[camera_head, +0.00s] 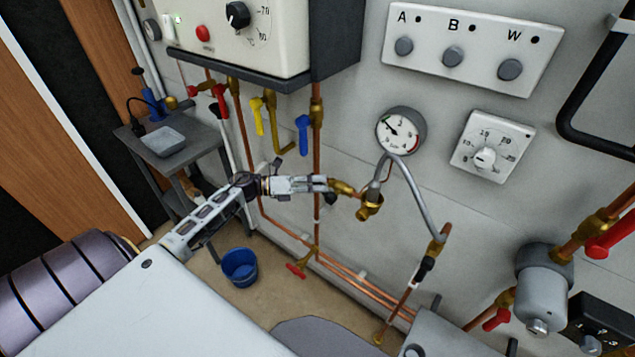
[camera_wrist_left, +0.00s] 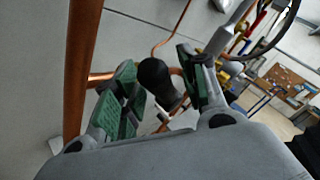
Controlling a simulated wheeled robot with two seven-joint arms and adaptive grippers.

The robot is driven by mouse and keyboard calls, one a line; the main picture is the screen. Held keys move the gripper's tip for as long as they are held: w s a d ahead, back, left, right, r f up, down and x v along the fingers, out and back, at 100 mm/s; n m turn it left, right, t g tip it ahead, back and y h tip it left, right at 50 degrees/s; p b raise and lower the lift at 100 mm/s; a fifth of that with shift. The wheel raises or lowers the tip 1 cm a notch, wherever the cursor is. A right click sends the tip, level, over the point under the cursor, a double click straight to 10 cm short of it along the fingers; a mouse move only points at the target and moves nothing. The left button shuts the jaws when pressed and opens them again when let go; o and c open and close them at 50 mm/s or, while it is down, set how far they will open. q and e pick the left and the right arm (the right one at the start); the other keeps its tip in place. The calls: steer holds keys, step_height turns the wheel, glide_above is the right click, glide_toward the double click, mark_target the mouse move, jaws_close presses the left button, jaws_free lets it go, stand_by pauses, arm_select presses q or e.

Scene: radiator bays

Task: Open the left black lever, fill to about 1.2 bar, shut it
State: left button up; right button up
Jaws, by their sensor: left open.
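The left black lever (camera_head: 331,198) sits on the brass valve (camera_head: 346,188) at the left end of the grey braided hose (camera_head: 420,197). My left gripper (camera_head: 322,184) is at this lever, jaws open. In the left wrist view the black lever (camera_wrist_left: 157,80) shows between the two green-padded fingers (camera_wrist_left: 158,64), with no clear grip on it. A second black lever (camera_head: 425,270) is at the hose's lower right end. The round pressure gauge (camera_head: 401,130) is above the hose; its needle points to the upper left, its numbers too small to read. My right gripper is not in view.
Copper pipes (camera_head: 317,225) run down beside the gripper; one stands close at left in the wrist view (camera_wrist_left: 82,70). Blue (camera_head: 303,135) and yellow (camera_head: 257,116) levers hang above. A red lever (camera_head: 297,270) is below. A blue bucket (camera_head: 239,267) stands on the floor.

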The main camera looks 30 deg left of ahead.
arm_select(q)
jaws_close()
stand_by(0.3)
